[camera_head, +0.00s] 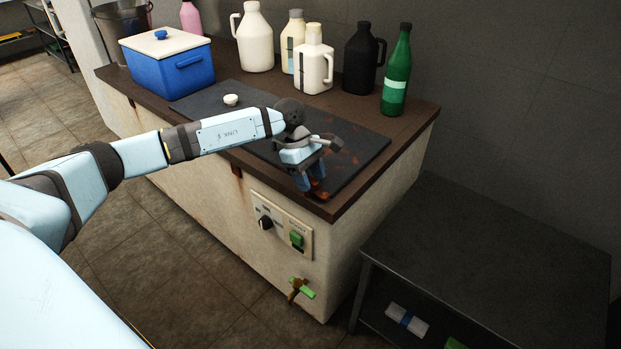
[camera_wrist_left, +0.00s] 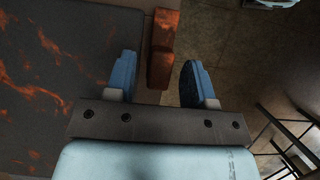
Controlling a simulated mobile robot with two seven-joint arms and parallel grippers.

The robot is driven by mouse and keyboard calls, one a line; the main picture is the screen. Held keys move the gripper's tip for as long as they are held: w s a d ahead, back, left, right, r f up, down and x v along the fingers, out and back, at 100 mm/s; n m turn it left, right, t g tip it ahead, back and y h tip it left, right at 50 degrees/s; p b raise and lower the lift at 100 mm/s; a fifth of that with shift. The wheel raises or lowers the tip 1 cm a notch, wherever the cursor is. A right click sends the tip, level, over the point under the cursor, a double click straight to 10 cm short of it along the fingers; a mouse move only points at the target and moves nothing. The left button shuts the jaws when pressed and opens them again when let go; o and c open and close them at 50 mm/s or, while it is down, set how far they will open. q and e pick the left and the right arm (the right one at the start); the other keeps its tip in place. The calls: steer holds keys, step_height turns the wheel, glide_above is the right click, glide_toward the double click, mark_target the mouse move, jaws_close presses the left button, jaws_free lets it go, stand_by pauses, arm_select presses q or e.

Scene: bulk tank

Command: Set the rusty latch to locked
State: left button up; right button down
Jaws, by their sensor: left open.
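The rusty latch (camera_wrist_left: 160,68) is an orange-brown bar at the edge of the dark, rust-stained lid (camera_wrist_left: 55,80) in the left wrist view. In the head view a bit of the latch (camera_head: 322,195) shows at the lid's front right corner, mostly behind my fingers. My left gripper (camera_head: 313,184) points down over that corner. Its blue fingers are apart in the left wrist view (camera_wrist_left: 159,62), with the latch showing between them, nearer the left finger. I cannot tell whether they touch it, or whether it is locked. My right gripper is out of view.
A blue cooler (camera_head: 175,72), white jugs (camera_head: 256,40), a black jug (camera_head: 362,58) and a green bottle (camera_head: 397,75) stand along the tank's back. A control panel (camera_head: 282,222) and a green-handled tap (camera_head: 300,289) are on its front. A dark table (camera_head: 490,255) stands at right.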

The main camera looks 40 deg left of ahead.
arm_select(q)
steer(key=shift+f, duration=0.1)
jaws_close()
